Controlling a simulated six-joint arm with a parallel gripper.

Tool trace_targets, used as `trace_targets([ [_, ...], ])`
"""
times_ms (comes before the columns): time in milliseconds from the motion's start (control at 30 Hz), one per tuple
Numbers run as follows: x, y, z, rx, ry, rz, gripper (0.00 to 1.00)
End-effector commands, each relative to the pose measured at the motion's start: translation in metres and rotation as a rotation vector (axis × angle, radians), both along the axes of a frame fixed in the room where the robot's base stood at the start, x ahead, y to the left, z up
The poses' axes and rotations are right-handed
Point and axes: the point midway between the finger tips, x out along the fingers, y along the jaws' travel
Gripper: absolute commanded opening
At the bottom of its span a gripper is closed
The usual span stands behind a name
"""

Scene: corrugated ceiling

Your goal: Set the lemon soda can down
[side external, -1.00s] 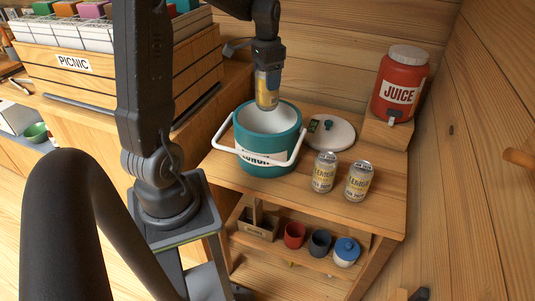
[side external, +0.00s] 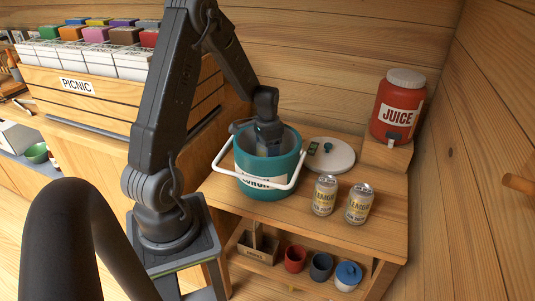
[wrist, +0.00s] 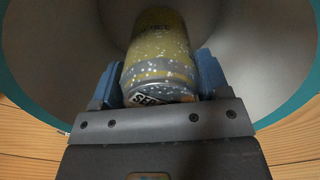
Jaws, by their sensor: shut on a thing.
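A yellow and silver lemon soda can (wrist: 158,55) is between the blue fingers of my gripper (wrist: 160,80) in the wrist view, and the fingers are shut on it. The can is inside the teal lunch cooler (side external: 262,185), whose grey-white inner wall surrounds it. In the side view my gripper (side external: 268,140) reaches down into the cooler's open top, and the can is hidden by the cooler wall. Whether the can touches the cooler's bottom cannot be told.
Two more lemon soda cans (side external: 325,196) (side external: 359,204) stand right of the cooler. The white lid (side external: 332,156) lies behind them. A red juice dispenser (side external: 398,108) stands on a wooden block. The cooler's white handle (side external: 228,172) hangs at its front.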

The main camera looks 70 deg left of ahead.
Motion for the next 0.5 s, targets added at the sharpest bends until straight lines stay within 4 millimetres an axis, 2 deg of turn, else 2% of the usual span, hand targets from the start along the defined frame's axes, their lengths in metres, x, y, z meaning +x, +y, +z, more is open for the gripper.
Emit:
trace_targets([
  [133, 0.000, 0.000, -0.018, 0.000, 0.000, 0.000, 0.34],
  [500, 0.000, 0.000, -0.022, 0.000, -0.001, 0.000, 0.34],
])
